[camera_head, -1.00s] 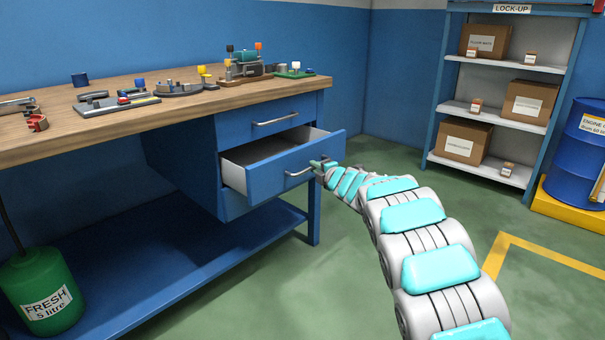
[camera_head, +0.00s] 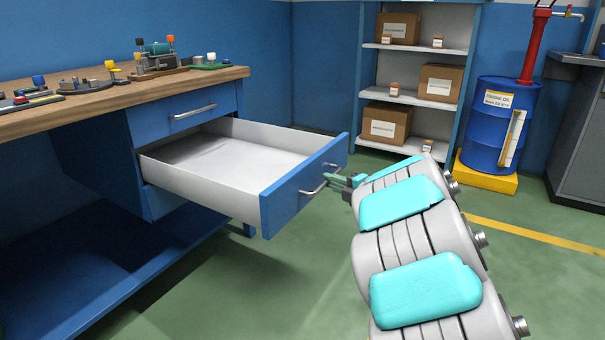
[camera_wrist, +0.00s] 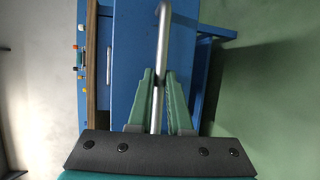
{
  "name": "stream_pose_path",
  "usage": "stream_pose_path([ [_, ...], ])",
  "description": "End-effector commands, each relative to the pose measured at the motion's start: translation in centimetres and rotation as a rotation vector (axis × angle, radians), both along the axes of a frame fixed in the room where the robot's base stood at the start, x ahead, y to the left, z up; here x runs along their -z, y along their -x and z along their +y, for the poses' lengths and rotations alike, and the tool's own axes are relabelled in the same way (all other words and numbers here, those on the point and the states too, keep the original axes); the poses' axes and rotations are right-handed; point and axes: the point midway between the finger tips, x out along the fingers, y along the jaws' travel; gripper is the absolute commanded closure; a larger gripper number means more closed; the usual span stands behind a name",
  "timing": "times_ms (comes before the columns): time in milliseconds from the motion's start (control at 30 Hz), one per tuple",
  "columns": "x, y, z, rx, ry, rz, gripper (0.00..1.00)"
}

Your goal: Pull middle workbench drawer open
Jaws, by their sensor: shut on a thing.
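The middle drawer (camera_head: 305,189) of the blue workbench stands well out from its cabinet, and its pale interior (camera_head: 220,159) looks empty. Its metal bar handle (camera_head: 314,187) is on the blue front. My gripper (camera_head: 336,177) is at the right end of that handle in the head view. In the wrist view my gripper (camera_wrist: 158,90) has its green fingers on both sides of the handle bar (camera_wrist: 161,50), shut on it. The top drawer (camera_head: 187,113) above is closed.
The wooden benchtop (camera_head: 225,75) carries several tools and small fixtures. A shelf with cardboard boxes (camera_head: 384,124) stands at the back. A blue drum (camera_head: 490,120) on a yellow base (camera_head: 487,177) is to the right. Green floor (camera_head: 290,285) in front of the drawer is clear.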

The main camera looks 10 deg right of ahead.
Motion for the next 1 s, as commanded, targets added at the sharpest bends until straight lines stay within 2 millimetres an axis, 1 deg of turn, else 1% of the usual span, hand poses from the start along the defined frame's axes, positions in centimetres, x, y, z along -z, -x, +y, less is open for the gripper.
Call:
stream_pose_path([
  [33,0.0,0.9,-1.6,0.009,0.003,0.003,1.0],
  [100,0.0,1.9,-2.8,0.009,0.002,0.002,1.0],
  [300,0.0,3.9,-5.4,0.006,0.001,0.002,1.0],
  [367,0.1,4.3,-5.9,0.006,0.001,0.001,1.0],
  [567,0.1,5.0,-6.6,0.002,0.0,0.002,1.0],
  [900,0.1,5.1,-6.7,0.002,0.0,0.002,1.0],
  [933,0.1,5.1,-6.7,0.002,0.0,0.002,0.82],
  [1000,0.1,5.1,-6.7,0.002,0.0,0.001,0.74],
])
